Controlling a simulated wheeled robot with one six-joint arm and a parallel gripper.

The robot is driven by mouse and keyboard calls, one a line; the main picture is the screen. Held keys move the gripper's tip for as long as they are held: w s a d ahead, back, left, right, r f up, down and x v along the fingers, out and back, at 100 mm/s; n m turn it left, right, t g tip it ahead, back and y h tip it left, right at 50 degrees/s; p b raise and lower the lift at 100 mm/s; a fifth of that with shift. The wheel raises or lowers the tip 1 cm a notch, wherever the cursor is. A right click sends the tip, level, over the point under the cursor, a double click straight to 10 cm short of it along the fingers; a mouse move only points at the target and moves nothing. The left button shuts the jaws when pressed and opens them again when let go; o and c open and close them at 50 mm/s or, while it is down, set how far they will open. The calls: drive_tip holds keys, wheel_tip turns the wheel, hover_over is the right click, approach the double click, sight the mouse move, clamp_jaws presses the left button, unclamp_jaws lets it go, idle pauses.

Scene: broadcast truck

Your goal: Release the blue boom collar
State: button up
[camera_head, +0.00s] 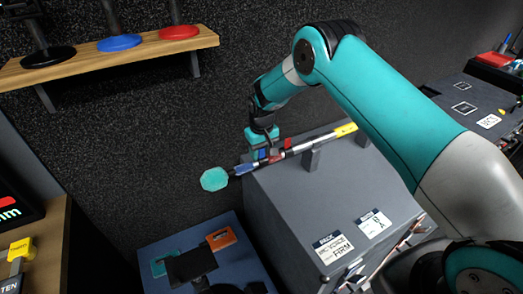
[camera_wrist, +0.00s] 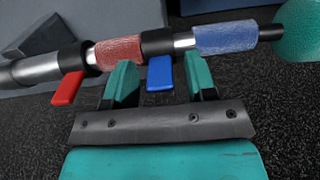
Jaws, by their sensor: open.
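The boom pole lies across supports on a grey case, with a teal foam ball (camera_head: 214,179) on its left end. My gripper (camera_head: 262,150) is at the pole near that end. In the wrist view, the blue collar lever (camera_wrist: 160,74) sticks out from a black collar (camera_wrist: 157,42) between a red band (camera_wrist: 118,52) and a blue band (camera_wrist: 225,38). The open teal fingers of my gripper (camera_wrist: 161,82) stand on either side of this lever, with visible gaps. A red lever (camera_wrist: 68,88) is on another black collar, left of my fingers.
The grey case (camera_head: 290,205) carries printed labels. Below it to the left is a blue-topped surface (camera_head: 235,225) with an orange item (camera_head: 221,239). A wooden shelf (camera_head: 110,56) with black, blue and red bases hangs at upper left.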

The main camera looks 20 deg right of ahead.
drive_tip(key=c, duration=0.9)
drive_tip(key=shift+s, duration=0.1)
drive_tip(key=s+f+t+b, duration=0.1)
drive_tip(key=t+b, duration=0.3)
drive_tip(key=b, duration=0.4)
drive_tip(key=s+f+t+y+b, duration=0.1)
drive_tip(key=t+b, duration=0.3)
drive_tip(key=b, duration=0.4)
drive_tip(key=s+d+f+t+y+b, duration=0.1)
drive_tip(key=t+b, duration=0.3)
drive_tip(key=b, duration=0.4)
drive_tip(key=shift+s+f+t, duration=0.1)
drive_tip(key=shift+s+t, duration=0.2)
drive_tip(key=shift+s, duration=0.35)
drive_tip(key=shift+b, duration=0.3)
drive_tip(key=shift+y, duration=0.3)
drive_tip(key=o, duration=0.9)
